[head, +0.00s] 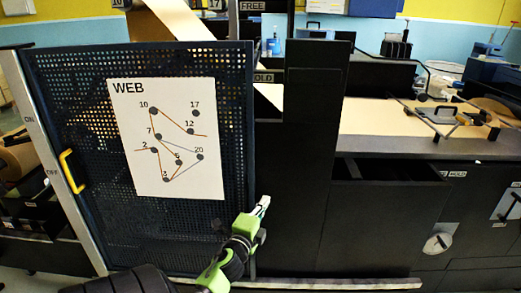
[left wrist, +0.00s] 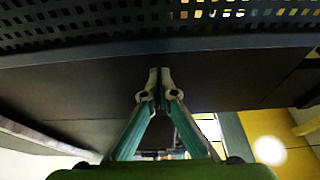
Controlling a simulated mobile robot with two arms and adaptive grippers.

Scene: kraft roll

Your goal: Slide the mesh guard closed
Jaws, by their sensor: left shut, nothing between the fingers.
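The mesh guard (head: 80,120) is a dark perforated panel in a dark frame, on the left of the head view. A white WEB sheet (head: 165,140) is fixed to it, and a yellow handle (head: 72,171) sits near its left edge. My left gripper (head: 263,203) is shut and empty, just right of the guard's lower right edge, in front of a black panel. In the left wrist view its fingertips (left wrist: 158,78) meet, below a perforated strip of the guard (left wrist: 120,14). I cannot tell whether they touch anything. My right gripper is not in view.
A plain black panel (head: 310,180) stands right of the guard. A pale strip, perhaps a bottom rail (head: 330,284), runs along the bottom. A brown worktop (head: 385,125) with a metal frame and an open-topped dark bin (head: 388,170) lie further right.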

